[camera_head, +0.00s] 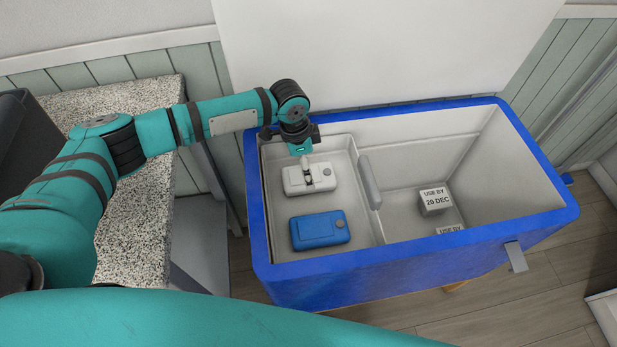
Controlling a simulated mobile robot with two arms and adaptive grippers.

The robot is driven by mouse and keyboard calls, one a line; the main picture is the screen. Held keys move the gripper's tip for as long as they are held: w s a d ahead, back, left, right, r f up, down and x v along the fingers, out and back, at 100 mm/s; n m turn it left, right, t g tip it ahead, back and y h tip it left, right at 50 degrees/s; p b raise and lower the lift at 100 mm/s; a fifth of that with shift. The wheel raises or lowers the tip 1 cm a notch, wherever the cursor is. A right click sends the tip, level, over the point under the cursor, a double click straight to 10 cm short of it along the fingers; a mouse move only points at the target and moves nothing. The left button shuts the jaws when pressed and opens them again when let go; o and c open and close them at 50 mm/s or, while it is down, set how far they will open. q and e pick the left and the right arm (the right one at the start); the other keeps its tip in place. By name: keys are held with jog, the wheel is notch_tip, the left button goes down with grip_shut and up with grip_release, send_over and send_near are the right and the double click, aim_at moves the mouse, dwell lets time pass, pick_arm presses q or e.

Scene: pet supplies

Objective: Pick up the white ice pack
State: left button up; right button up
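The white ice pack (296,184) lies in the left compartment of the blue cooler box (350,263), near its back. A blue ice pack (316,232) lies in the same compartment, in front of the white one. My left gripper (308,176) reaches down from above over the middle of the white pack. Its fingers look to be at or just above the pack's top. The view is too small to tell whether they touch it or are closed on it. My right gripper is not in view.
A grey divider (370,182) separates the left compartment from the larger right one. There, a white block marked "USE BY 20 DEC" (435,200) and a second labelled block (450,231) sit low. A speckled counter (140,235) stands left of the cooler.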

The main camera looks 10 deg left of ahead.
pick_arm(q)
jog(key=shift+w+d+f, duration=0.15)
jog(key=shift+f, duration=1.35)
jog(key=shift+w+d+f, duration=0.15)
jog(key=shift+f, duration=1.35)
jog(key=shift+c, duration=0.4)
jog(key=shift+r, duration=0.1)
jog(key=c, duration=1.3)
